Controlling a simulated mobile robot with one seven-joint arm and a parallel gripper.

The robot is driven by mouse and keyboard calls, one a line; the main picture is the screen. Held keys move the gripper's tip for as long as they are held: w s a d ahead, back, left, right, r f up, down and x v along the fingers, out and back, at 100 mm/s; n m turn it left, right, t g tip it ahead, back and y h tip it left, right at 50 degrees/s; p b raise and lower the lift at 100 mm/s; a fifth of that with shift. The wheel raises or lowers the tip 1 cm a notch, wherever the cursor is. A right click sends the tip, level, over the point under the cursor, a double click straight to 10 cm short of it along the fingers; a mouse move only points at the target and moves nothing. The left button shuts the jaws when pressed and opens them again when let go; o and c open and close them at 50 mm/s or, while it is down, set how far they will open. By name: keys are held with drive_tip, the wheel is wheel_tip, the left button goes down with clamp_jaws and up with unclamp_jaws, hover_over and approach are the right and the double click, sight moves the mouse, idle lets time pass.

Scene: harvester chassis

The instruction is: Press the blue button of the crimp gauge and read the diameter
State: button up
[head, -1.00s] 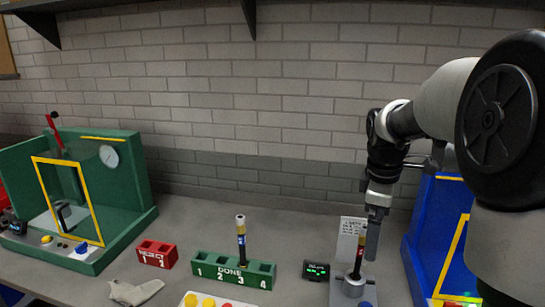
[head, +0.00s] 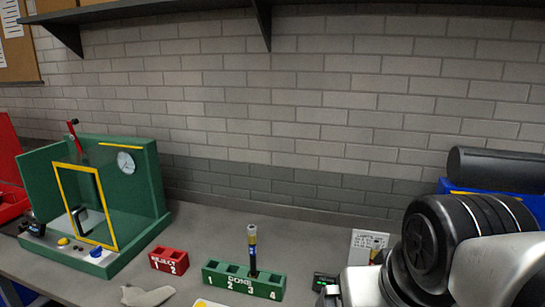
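My arm fills the lower right of the head view and covers most of the crimp gauge area. The small black readout (head: 325,280) shows just left of my arm, partly covered; its green figures are too small to read. The gauge's blue button is hidden. The top of an upright hose piece (head: 376,254) shows behind my arm, in front of a white card (head: 364,244). A dark and silver end of my gripper (head: 330,295) seems to show at the bottom edge; its fingers cannot be made out.
A green DONE rack (head: 215,276) holds one upright hose piece (head: 252,250) in slot 3. A red REJECT rack (head: 168,260) stands left of it. A green press (head: 145,190) with a yellow-framed guard stands at left. A grey glove (head: 147,296) lies in front. A shelf (head: 180,12) runs overhead.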

clamp_jaws()
idle(0.3)
idle(1.2)
